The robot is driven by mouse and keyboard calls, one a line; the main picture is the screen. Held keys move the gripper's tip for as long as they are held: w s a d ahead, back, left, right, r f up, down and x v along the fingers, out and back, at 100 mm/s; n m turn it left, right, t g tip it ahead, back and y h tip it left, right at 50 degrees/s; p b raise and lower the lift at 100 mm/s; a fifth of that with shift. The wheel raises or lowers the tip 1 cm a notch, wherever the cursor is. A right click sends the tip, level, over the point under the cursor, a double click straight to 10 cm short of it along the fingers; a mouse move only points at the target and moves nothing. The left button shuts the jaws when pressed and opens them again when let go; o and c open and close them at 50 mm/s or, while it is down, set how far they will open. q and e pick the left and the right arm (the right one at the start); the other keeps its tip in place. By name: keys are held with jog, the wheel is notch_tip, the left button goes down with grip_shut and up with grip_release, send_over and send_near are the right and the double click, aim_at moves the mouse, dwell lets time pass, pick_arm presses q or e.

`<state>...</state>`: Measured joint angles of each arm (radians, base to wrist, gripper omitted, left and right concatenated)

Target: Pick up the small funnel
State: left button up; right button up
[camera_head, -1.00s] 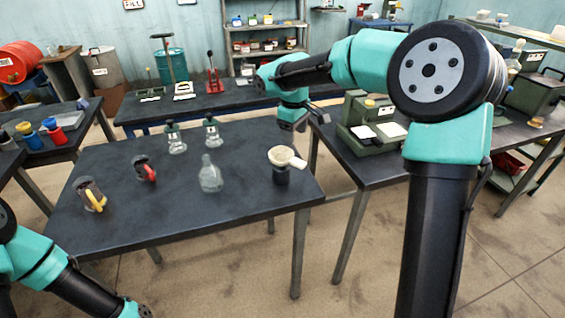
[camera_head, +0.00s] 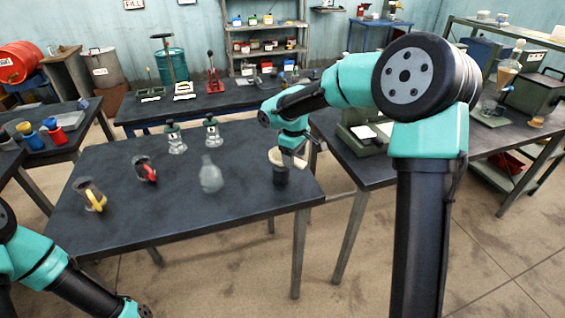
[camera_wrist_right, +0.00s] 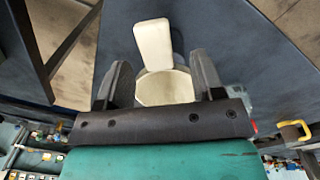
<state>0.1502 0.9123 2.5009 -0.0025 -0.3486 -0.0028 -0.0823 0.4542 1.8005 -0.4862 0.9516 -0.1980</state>
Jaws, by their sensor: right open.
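The small funnel is cream-white and sits on a dark cylindrical holder (camera_head: 281,176) at the right of the dark table. In the head view the funnel (camera_head: 273,156) is partly hidden by my right gripper (camera_head: 293,160), which is over it. In the right wrist view the funnel (camera_wrist_right: 165,88) shows its bowl and flat tab between the two open fingers of my right gripper (camera_wrist_right: 161,85). The fingers stand on either side of the bowl, and I cannot tell whether they touch it. My left arm shows at the lower left, but its gripper is not in view.
A clear glass flask (camera_head: 211,174) stands left of the funnel. Two clear bottles (camera_head: 176,139) stand farther back. The table front is free.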

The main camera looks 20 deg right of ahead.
notch_tip(320, 180, down, 5)
jog(key=shift+d+r, duration=0.1)
jog(key=shift+d, duration=0.05)
jog(key=shift+c, duration=0.3)
jog(key=c, duration=0.9)
jog(key=shift+c, duration=0.3)
notch_tip(320, 180, up, 10)
dwell(0.3)
dwell(0.4)
